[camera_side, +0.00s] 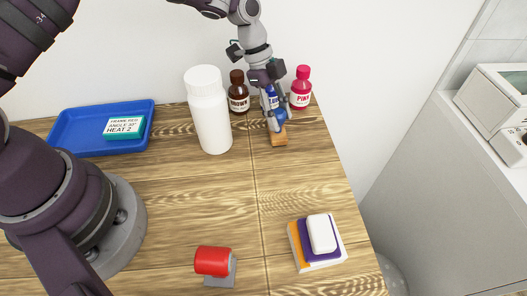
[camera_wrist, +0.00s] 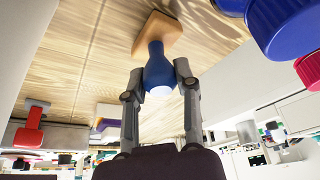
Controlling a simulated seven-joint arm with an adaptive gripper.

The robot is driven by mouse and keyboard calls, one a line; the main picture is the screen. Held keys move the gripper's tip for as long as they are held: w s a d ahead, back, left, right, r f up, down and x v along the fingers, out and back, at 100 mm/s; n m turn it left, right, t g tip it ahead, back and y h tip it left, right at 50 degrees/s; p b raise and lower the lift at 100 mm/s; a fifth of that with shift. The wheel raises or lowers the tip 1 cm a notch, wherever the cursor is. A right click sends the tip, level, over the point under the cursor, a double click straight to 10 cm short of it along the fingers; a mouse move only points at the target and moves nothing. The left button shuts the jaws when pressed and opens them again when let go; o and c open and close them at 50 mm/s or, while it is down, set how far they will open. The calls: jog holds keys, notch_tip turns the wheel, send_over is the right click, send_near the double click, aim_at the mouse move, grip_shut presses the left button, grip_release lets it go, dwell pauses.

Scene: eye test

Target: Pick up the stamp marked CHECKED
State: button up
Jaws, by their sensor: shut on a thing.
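A stamp with a rounded blue handle (camera_wrist: 155,68) and a flat wooden base (camera_wrist: 158,36) is between my fingers in the wrist view. My gripper (camera_wrist: 159,82) is shut on the handle, one finger on each side. In the side view my gripper (camera_side: 274,122) points down at the back right of the table. The wooden base (camera_side: 279,140) shows below it there, on or just above the table; I cannot tell which. The word CHECKED is not readable on the stamp in either view.
A brown bottle (camera_side: 238,97), a blue bottle (camera_side: 279,103) and a pink bottle (camera_side: 301,92) stand close around my gripper. A white bottle (camera_side: 209,115) is left of them. A blue tray (camera_side: 75,133), a red object (camera_side: 213,261) and a stacked pile (camera_side: 302,252) lie farther off. Mid-table is clear.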

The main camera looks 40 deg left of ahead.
grip_shut()
jog(key=shift+r, duration=0.15)
